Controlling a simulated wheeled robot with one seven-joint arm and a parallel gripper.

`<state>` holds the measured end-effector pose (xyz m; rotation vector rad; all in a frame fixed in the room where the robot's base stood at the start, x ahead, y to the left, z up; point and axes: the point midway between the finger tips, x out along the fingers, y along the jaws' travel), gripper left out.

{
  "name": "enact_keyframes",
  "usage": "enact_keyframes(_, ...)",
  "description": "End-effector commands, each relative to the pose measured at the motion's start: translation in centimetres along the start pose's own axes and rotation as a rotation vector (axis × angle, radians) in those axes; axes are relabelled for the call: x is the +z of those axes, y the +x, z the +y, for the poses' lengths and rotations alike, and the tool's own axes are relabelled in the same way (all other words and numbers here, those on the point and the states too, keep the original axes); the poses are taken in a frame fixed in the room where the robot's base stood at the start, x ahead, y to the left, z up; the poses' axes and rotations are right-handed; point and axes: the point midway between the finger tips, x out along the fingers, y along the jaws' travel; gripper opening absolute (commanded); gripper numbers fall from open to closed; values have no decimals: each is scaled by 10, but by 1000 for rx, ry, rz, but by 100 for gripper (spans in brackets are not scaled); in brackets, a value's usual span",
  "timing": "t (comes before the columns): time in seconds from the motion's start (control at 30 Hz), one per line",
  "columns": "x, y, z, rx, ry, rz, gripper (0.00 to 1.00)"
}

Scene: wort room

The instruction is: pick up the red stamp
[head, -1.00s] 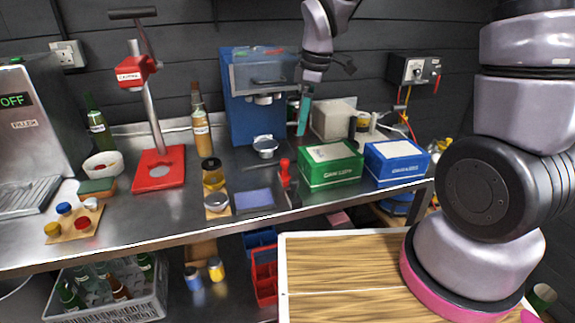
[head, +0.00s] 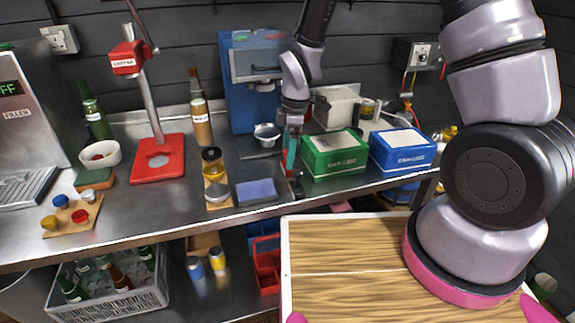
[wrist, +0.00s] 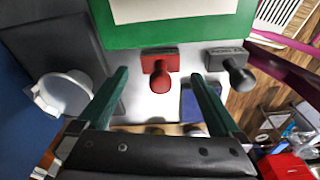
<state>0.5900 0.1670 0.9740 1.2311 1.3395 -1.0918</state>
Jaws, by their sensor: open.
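The red stamp (wrist: 158,72) stands upright on the steel bench, in front of the green box (wrist: 180,36), in the wrist view. My gripper (wrist: 160,78) is open, with its two green fingers apart on either side of the stamp's line and nothing held. In the head view my gripper (head: 291,152) is low over the bench, just left of the green box (head: 334,152). The red stamp is mostly hidden behind my fingers there.
A black stamp (wrist: 235,72) stands close to the right of the red one. A blue ink pad (head: 256,192) lies to the left of my gripper in the head view. A small metal bowl (head: 267,135) and a blue machine (head: 240,105) stand behind.

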Motion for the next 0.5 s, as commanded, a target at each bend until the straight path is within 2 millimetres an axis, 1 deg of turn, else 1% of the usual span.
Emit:
enact_keyframes(0.03,-2,9,-2,-3,-2,-2,100)
enact_keyframes(0.1,-2,19,-2,-2,0,-1,100)
enact_keyframes(0.2,-2,28,-1,-1,-1,0,100)
enact_keyframes(0.47,-2,30,-1,1,0,1,100)
enact_keyframes(0.5,-2,30,-1,1,0,1,88)
